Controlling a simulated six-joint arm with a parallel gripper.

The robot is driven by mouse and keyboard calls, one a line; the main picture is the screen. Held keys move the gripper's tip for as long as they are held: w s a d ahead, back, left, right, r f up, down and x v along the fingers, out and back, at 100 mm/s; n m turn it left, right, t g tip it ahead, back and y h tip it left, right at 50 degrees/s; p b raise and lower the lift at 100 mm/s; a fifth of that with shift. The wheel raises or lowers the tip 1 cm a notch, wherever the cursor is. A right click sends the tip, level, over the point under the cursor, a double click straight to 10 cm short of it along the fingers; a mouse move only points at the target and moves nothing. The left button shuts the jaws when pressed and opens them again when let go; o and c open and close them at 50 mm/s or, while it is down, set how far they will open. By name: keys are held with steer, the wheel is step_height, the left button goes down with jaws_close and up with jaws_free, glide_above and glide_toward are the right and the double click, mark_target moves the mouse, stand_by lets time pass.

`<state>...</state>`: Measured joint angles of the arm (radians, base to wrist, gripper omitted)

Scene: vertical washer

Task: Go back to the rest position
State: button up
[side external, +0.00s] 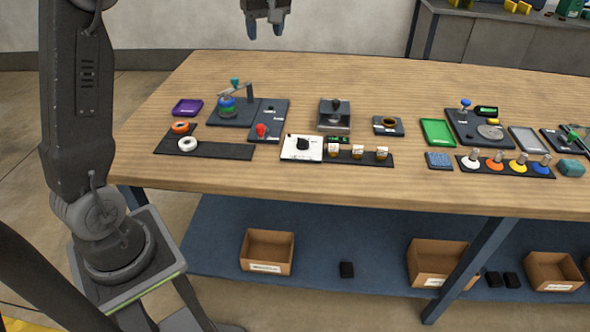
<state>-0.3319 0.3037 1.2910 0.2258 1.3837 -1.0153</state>
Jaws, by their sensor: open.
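My gripper (265,30) shows at the top edge of the side external view, pointing down. Its two blue-tipped fingers are apart with nothing between them. It hangs high above the far edge of the wooden table (340,78), clear of everything on it. An orange ring (180,127) and a white ring (187,144) lie at the left end of a black strip (228,150). A dark fixture plate (232,112) behind them carries a post with an arm and a blue-green round part (227,106). The wrist above my gripper is cut off by the frame.
A purple tray (187,107), a red-knobbed plate (262,131), a white plate with a black knob (302,147) and small labelled jars (357,152) stand on the table. A green tray (437,132) and coloured knobs (518,164) are at the right. The table's back strip is bare.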

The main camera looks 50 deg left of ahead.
steer(key=s+d+f+m+t+h, duration=0.1)
steer(key=s+d+f+m+t, duration=0.1)
steer(key=s+d+m, duration=0.5)
steer(key=s+d+f+m+t+h, duration=0.2)
steer(key=s+d+f+m, duration=0.3)
steer(key=s+d+m, duration=0.3)
steer(key=s+d, duration=0.4)
steer(key=s, duration=0.5)
steer(key=shift+s+d+t, duration=0.15)
steer(key=shift+s+t, duration=0.1)
steer(key=shift+t, duration=0.05)
